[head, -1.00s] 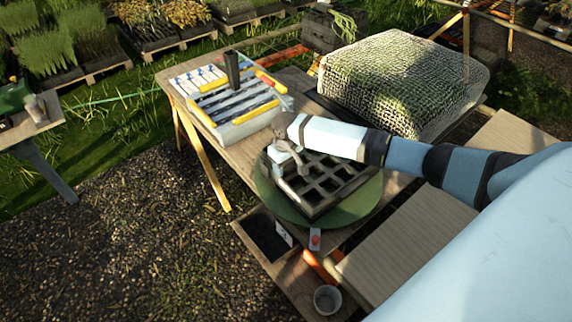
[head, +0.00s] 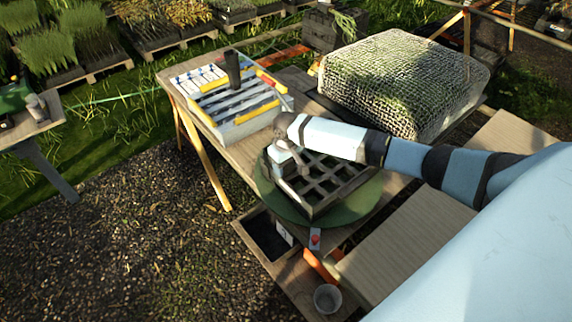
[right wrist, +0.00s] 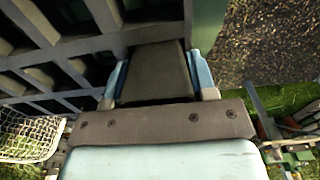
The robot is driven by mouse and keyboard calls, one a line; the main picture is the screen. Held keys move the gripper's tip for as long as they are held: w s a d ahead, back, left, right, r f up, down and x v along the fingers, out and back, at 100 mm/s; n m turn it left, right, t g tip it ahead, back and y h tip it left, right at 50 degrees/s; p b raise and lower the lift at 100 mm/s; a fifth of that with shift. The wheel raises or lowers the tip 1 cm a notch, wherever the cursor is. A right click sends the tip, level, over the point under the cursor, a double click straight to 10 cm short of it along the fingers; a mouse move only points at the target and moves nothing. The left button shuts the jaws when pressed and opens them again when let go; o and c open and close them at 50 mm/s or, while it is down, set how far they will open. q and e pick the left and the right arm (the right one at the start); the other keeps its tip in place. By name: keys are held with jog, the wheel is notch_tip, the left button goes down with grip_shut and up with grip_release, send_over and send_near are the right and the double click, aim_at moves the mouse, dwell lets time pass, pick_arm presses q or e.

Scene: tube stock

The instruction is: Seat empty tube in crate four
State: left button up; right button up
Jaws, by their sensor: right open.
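A dark crate (head: 340,184) with a grid of square cells sits on a round green board on the workbench. I cannot read a number on it. My right gripper (head: 287,161) is open and low at the crate's left corner. In the right wrist view, a dark tapered piece (right wrist: 156,72) lies between the spread pale-blue fingers of my gripper. I cannot tell whether it is a tube or part of the gripper. A dark upright tube-like piece (head: 232,70) stands at the pale rack with yellow edges (head: 238,127). My left gripper is out of view.
The round green board (head: 362,204) reaches past the crate's front. A mesh-covered block (head: 400,85) stands behind it. A shallow black tray (head: 266,238), a small red-marked card (head: 315,238) and a grey cup (head: 327,298) are at the near side. Gravel lies front left.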

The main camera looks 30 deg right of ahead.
jog(key=shift+o, duration=0.9)
notch_tip(320, 180, up, 3)
jog(key=shift+r, duration=0.15)
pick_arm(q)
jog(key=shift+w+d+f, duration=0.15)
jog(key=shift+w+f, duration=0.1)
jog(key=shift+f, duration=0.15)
pick_arm(e)
notch_tip(320, 180, up, 11)
jog(key=shift+s+f, duration=0.2)
jog(key=shift+s, duration=0.05)
jog(key=s+a+f+n+t+y+p, duration=0.1)
jog(key=s+a+f+t+y, duration=0.1)
jog(key=s+a+f, duration=0.4)
jog(key=s+a+f+n+t+y+p, duration=0.1)
jog(key=s+a+f+t+y, duration=0.2)
jog(key=a+f, duration=0.5)
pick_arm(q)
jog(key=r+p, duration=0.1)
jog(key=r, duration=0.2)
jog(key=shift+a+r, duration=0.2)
pick_arm(e)
jog(key=s+a+t+h, duration=0.1)
jog(key=s+a+t, duration=0.2)
jog(key=s, duration=1.4)
jog(key=t, duration=0.2)
jog(key=shift+s+f+t+h, duration=0.3)
jog(key=shift+f+t+h, duration=0.05)
jog(key=shift+t+h, duration=0.05)
